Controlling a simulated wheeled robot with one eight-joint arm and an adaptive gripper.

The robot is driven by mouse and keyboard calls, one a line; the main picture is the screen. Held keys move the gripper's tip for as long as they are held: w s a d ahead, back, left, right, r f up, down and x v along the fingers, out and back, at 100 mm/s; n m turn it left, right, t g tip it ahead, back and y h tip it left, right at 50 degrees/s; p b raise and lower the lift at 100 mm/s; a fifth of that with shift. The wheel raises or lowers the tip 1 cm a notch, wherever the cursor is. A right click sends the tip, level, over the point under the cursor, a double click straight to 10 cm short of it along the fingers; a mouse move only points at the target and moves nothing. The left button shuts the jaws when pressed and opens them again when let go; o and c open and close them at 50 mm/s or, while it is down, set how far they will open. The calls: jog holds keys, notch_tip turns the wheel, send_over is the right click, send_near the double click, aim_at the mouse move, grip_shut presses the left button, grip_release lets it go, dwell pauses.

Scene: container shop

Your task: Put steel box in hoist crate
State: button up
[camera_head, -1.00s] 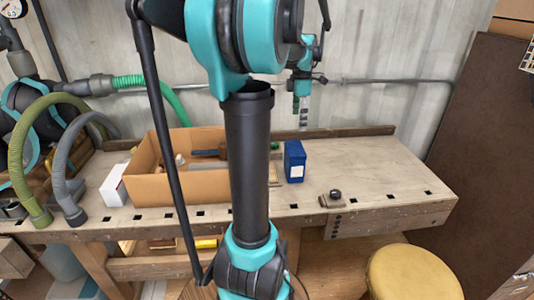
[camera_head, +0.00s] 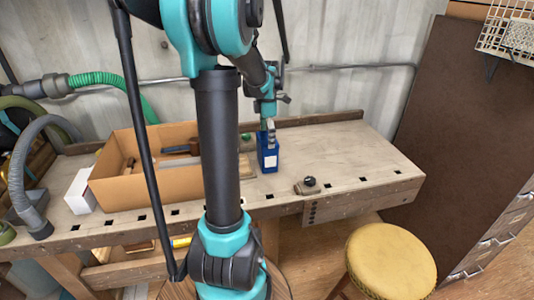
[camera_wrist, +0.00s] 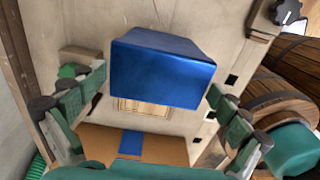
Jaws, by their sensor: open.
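The blue box (camera_head: 268,158), which I take for the steel box, stands upright on the workbench with a white label on its front. It fills the middle of the wrist view (camera_wrist: 163,68). My gripper (camera_head: 268,130) is right above it, pointing down. In the wrist view my gripper (camera_wrist: 158,84) is open, with one green finger on each side of the box; I cannot tell whether they touch it. A pale wire crate (camera_head: 508,32), likely the hoist crate, is at the top right, cut off by the frame edge.
An open cardboard box (camera_head: 150,185) with tools stands left of the blue box. A small clamp with a dark knob (camera_head: 309,182) sits near the bench's front edge. The bench (camera_head: 350,150) is clear to the right. A yellow stool (camera_head: 390,258) stands in front.

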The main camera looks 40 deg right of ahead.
aim_at(268, 159)
notch_tip(268, 159, down, 5)
jog(key=shift+f, duration=0.1)
dwell(0.3)
jog(key=c, duration=1.5)
